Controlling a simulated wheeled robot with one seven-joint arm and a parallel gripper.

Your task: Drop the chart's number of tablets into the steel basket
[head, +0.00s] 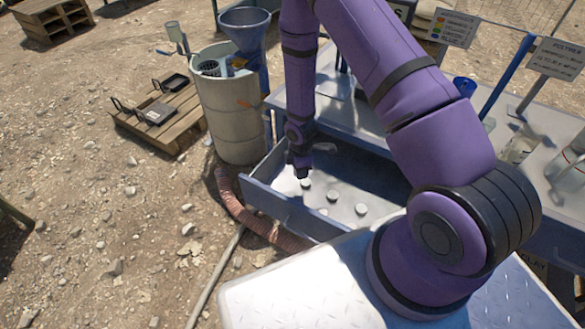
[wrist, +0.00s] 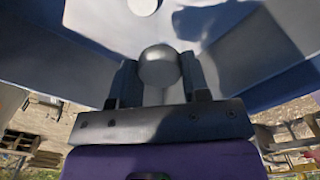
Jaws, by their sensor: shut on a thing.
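My gripper (head: 301,174) is down inside the blue open drawer (head: 268,200). Two more white tablets, one in the middle (head: 333,196) and one to the right (head: 361,209), lie on the drawer floor. Part of another tablet (wrist: 142,5) shows at the top of the wrist view. The steel basket (head: 209,68) appears as a round mesh in the top of the pale drum (head: 232,115). A chart sign (head: 455,24) with coloured rows stands at the upper right; its text is too small to read.
A blue funnel (head: 244,30) stands at the drum's rim. A second sign (head: 558,57), a blue cup (head: 464,85) and glassware (head: 518,148) are on the bench at right. A pallet (head: 160,118) with dark trays lies left of the drum. A ribbed hose (head: 240,210) runs below.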

